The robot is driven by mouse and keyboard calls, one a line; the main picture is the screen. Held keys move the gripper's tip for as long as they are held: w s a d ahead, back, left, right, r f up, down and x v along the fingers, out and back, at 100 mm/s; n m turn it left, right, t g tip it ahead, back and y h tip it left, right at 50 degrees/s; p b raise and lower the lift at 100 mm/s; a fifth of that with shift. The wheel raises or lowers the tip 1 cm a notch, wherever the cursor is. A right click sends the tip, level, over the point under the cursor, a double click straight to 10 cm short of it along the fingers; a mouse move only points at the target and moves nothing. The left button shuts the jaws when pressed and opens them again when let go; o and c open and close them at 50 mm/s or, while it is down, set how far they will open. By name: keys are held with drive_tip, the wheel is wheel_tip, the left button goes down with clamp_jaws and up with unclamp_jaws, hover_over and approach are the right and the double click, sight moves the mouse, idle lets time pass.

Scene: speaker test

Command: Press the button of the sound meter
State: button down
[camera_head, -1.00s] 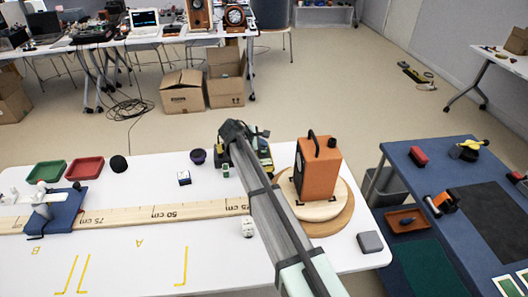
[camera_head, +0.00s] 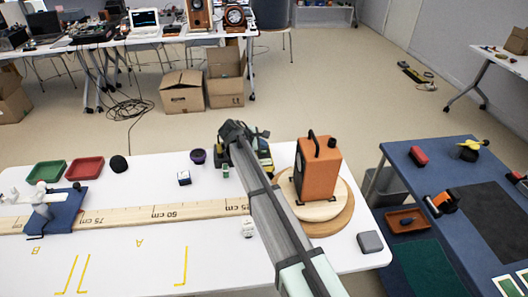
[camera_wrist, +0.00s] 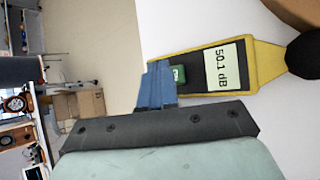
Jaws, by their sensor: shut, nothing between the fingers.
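The sound meter (camera_wrist: 250,66) is a yellow device with a dark face, and its display reads 50.1 dB in the wrist view. Its small green button (camera_wrist: 179,74) sits on the dark face, left of the display. A black rounded end is at the meter's right. In the head view only a yellow part of the meter (camera_head: 265,159) shows behind my arm. My gripper (camera_wrist: 158,82) shows as blue fingers, shut and empty, right beside the button's left edge in the wrist view. I cannot tell whether they touch it. In the head view my arm hides the fingertips.
An orange box-shaped device (camera_head: 318,172) stands on a round wooden base (camera_head: 338,222) right of my arm. A wooden ruler (camera_head: 150,214) lies across the white table. A grey block (camera_head: 370,242) is near the right edge. The table's front left is clear of loose objects.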

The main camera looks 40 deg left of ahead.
sight(262, 153)
drive_tip(key=shift+f, duration=0.85)
idle(0.9)
drive_tip(key=shift+r, duration=0.95)
drive_tip(key=shift+r, duration=3)
